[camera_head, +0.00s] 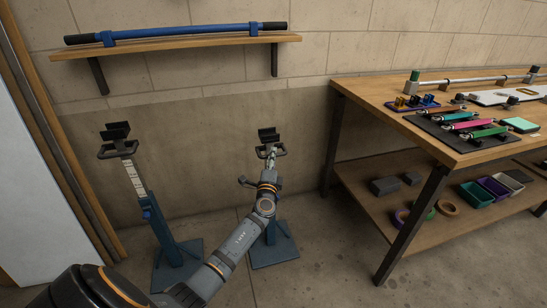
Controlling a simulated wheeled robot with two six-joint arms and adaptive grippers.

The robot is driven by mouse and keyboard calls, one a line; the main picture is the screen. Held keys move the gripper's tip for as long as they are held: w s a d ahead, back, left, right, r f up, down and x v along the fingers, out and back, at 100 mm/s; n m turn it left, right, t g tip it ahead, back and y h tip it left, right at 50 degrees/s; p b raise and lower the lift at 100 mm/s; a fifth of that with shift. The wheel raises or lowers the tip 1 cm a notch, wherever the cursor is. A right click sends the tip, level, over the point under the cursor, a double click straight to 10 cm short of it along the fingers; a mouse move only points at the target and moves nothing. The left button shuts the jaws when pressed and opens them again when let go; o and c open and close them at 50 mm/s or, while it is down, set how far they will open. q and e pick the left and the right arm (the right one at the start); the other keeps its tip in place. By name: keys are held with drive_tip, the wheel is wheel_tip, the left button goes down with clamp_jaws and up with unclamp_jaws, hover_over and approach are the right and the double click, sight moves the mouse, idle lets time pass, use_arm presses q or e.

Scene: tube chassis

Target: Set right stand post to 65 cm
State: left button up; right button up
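The right stand (279,243) stands upright on a square blue base on the floor. Its black cradle head (268,136) and a dark handle beneath it show above my arm. My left arm reaches from the lower left across the post. My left gripper (270,162) is at the upper post, just below the cradle head. Its fingers are too small and overlapped by the wrist to tell if they are open or shut. The post's scale and clamp are mostly hidden, and I cannot read the height. My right gripper is out of view.
A similar left stand (165,232) shows a pale scale on its post. A wall shelf (190,44) holds a blue tube (190,33). A wooden workbench (390,110) with tools and a lower shelf stands right. The floor between stand and bench is clear.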

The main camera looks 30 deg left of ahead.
use_arm(q)
drive_tip(key=shift+x, duration=0.8)
clamp_jaws()
drive_tip(key=shift+f, duration=0.1)
